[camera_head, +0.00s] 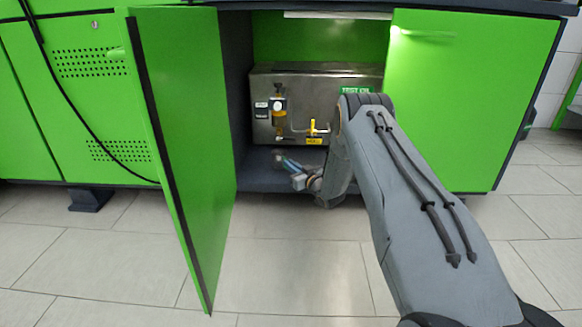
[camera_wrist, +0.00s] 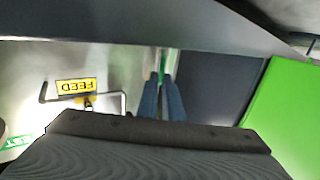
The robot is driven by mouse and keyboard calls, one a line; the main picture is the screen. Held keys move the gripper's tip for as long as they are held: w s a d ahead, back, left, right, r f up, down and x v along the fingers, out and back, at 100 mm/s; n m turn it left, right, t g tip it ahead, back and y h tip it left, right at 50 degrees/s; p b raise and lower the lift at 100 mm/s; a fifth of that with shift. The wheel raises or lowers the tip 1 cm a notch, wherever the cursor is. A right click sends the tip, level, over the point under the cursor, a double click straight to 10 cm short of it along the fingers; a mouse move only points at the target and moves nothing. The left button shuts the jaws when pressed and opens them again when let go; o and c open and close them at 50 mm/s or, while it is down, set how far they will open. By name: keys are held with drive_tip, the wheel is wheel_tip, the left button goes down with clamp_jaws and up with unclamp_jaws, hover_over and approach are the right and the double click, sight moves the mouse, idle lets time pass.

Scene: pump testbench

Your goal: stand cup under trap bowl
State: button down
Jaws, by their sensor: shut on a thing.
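The trap bowl (camera_head: 279,120) is an amber bowl under a dark fitting on the front of the steel tank, inside the open green cabinet. My gripper (camera_head: 279,158) reaches into the cabinet low, below the trap bowl and just above the cabinet floor. In the wrist view, the two blue fingers of my gripper (camera_wrist: 162,78) are close together. The trap bowl cannot be made out in the wrist view.
A yellow-handled valve (camera_head: 312,127) and pipe stick out right of the bowl; the FEED label (camera_wrist: 76,87) shows in the wrist view. The cabinet floor (camera_head: 255,180) looks clear.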

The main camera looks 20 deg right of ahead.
drive_tip(key=shift+f, duration=0.15)
drive_tip(key=c, duration=1.8)
unclamp_jaws()
drive_tip(key=shift+c, duration=0.2)
